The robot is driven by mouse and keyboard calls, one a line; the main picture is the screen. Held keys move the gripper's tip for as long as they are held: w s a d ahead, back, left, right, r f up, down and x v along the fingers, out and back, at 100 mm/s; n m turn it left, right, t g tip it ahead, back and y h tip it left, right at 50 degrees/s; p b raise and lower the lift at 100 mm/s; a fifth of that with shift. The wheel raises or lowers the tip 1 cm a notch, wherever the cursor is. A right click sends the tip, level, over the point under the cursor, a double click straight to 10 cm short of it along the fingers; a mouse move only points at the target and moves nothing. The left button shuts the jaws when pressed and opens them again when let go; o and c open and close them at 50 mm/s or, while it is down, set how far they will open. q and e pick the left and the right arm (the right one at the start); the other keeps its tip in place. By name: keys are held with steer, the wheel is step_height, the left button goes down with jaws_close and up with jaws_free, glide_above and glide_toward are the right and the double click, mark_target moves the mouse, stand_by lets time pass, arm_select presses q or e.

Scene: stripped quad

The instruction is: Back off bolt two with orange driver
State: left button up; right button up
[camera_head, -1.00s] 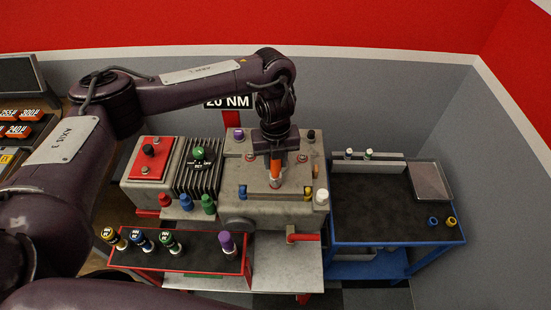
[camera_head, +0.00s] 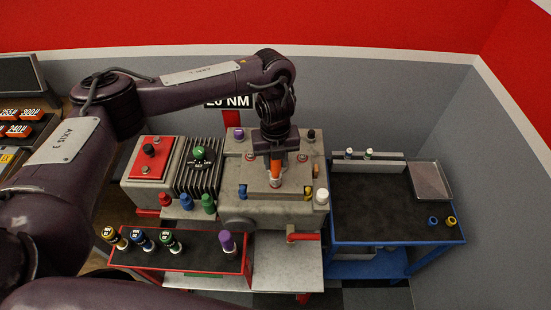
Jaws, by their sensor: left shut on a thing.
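My left gripper (camera_head: 275,139) points down above the grey machine block in the middle. It is shut on the orange driver (camera_head: 275,168), which stands about upright with its lower end at the raised plate (camera_head: 262,180) on the block. The bolt under the driver is hidden, and I cannot tell whether the tip is seated on it. A reddish bolt head (camera_head: 249,156) shows left of the driver, and another (camera_head: 302,158) shows right of it. My right gripper is not in view.
A red-edged tray (camera_head: 205,262) at the front left holds several coloured drivers, including a purple one (camera_head: 227,242). A blue cart (camera_head: 395,240) stands at the right with open room on its dark top. Coloured knobs line the block's front.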

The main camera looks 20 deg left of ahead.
arm_select(q)
steer(key=shift+f+b, duration=0.45)
steer(key=shift+f, duration=0.25)
steer(key=shift+r+n+p, duration=0.2)
steer(key=shift+n+p, duration=0.3)
steer(key=shift+p, duration=0.05)
steer(key=shift+f+n+p, duration=0.1)
steer(key=shift+n+p, duration=0.2)
steer(key=shift+n, duration=0.3)
steer(key=shift+n, duration=0.3)
steer(key=shift+r+p, duration=0.3)
steer(key=shift+r, duration=1.7)
